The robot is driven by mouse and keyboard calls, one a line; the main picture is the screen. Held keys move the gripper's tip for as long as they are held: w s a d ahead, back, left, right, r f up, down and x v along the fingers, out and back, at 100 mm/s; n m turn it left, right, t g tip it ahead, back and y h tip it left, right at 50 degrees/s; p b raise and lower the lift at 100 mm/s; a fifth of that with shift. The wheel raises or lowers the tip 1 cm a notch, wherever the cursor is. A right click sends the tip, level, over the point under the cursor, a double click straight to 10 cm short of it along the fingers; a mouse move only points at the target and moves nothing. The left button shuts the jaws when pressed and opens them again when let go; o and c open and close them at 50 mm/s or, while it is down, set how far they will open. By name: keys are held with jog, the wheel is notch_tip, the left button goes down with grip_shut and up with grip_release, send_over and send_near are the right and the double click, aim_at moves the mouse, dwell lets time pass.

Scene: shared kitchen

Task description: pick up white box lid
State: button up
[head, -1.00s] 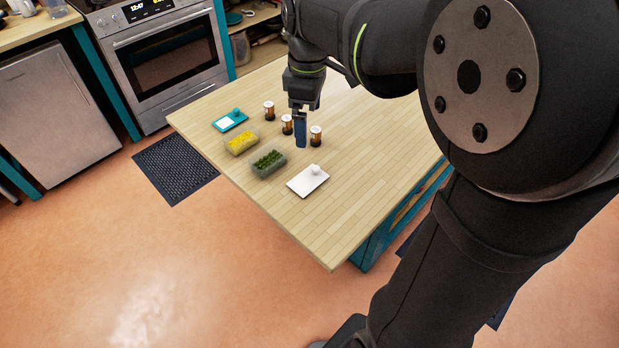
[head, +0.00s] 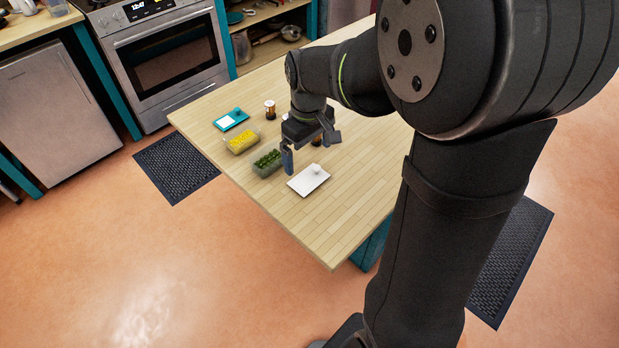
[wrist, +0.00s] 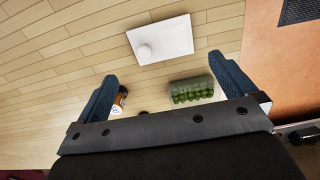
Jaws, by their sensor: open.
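The white box lid (head: 309,180) lies flat on the wooden table, with a small round white knob on top. In the wrist view the lid (wrist: 172,39) is ahead of my fingers, near the top middle, with its knob to the left. My gripper (head: 288,160) is above the table, just behind and left of the lid in the head view, apart from it. In the wrist view my gripper (wrist: 166,88) has its two blue fingers wide apart, with nothing held between them.
A clear box of green pieces (head: 268,163) stands close by the gripper and also shows in the wrist view (wrist: 192,90). The table's right part is clear.

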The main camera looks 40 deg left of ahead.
aim_at(309, 179)
jog(key=shift+s+d+f, duration=0.1)
jog(key=shift+f, duration=1.7)
jog(key=shift+s+d+f, duration=0.1)
jog(key=shift+f, duration=1.65)
jog(key=c, duration=0.8)
